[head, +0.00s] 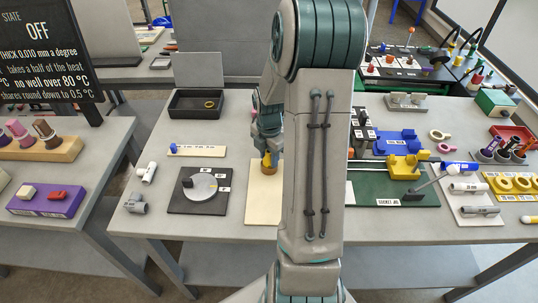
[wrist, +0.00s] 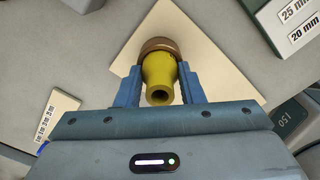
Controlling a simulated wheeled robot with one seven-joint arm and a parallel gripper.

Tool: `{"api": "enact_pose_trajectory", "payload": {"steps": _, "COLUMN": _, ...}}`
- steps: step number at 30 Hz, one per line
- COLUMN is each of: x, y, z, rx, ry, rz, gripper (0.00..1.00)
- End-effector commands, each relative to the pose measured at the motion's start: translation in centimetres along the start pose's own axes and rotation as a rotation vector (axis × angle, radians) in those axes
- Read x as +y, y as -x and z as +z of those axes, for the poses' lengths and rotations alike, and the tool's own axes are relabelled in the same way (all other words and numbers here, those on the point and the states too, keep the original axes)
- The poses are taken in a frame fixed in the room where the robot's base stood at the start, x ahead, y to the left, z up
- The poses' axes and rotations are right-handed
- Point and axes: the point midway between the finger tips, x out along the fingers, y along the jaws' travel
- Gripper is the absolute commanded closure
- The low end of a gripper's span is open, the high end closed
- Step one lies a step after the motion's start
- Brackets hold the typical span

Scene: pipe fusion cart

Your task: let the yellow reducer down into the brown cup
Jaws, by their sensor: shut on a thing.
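My gripper (wrist: 158,82) is shut on the yellow reducer (wrist: 160,70), with one blue finger on each side of it. The reducer's narrow open end faces the wrist camera. Its far end meets the brown cup (wrist: 155,43), whose rim shows around it. In the head view the reducer (head: 266,158) is a small yellow patch at my gripper (head: 268,155), directly above the brown cup (head: 270,169). The cup stands on a cream board (head: 262,207). How deep the reducer sits in the cup is hidden.
Left of the board is a dark plate with a grey dial (head: 201,187). A white labelled strip (head: 198,150) and a black tray (head: 180,105) lie farther back. A green jig base (head: 390,190) is to the right, partly behind my arm. The board's front part is bare.

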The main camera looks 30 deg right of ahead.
Motion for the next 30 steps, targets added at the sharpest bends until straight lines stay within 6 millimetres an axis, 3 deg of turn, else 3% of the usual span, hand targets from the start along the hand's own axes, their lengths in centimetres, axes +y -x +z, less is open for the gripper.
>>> {"api": "enact_pose_trajectory", "payload": {"steps": 3, "x": 0.0, "y": -0.3, "z": 0.0, "rx": 0.0, "ry": 0.0, "rz": 0.0, "gripper": 0.87}}
{"api": "enact_pose_trajectory", "payload": {"steps": 4, "x": 0.0, "y": -0.3, "z": 0.0, "rx": 0.0, "ry": 0.0, "rz": 0.0, "gripper": 0.62}}
{"api": "enact_pose_trajectory", "payload": {"steps": 6, "x": 0.0, "y": -0.2, "z": 0.0, "rx": 0.0, "ry": 0.0, "rz": 0.0, "gripper": 0.43}}
{"api": "enact_pose_trajectory", "payload": {"steps": 7, "x": 0.0, "y": -0.3, "z": 0.0, "rx": 0.0, "ry": 0.0, "rz": 0.0, "gripper": 0.4}}
{"api": "enact_pose_trajectory", "payload": {"steps": 16, "x": 0.0, "y": -0.1, "z": 0.0, "rx": 0.0, "ry": 0.0, "rz": 0.001, "gripper": 0.4}}
{"api": "enact_pose_trajectory", "payload": {"steps": 20, "x": 0.0, "y": 1.1, "z": 0.1, "rx": -0.002, "ry": -0.001, "rz": 0.002, "gripper": 0.4}}
{"api": "enact_pose_trajectory", "payload": {"steps": 30, "x": 0.0, "y": 8.5, "z": 0.1, "rx": -0.004, "ry": 0.0, "rz": 0.004, "gripper": 0.4}}
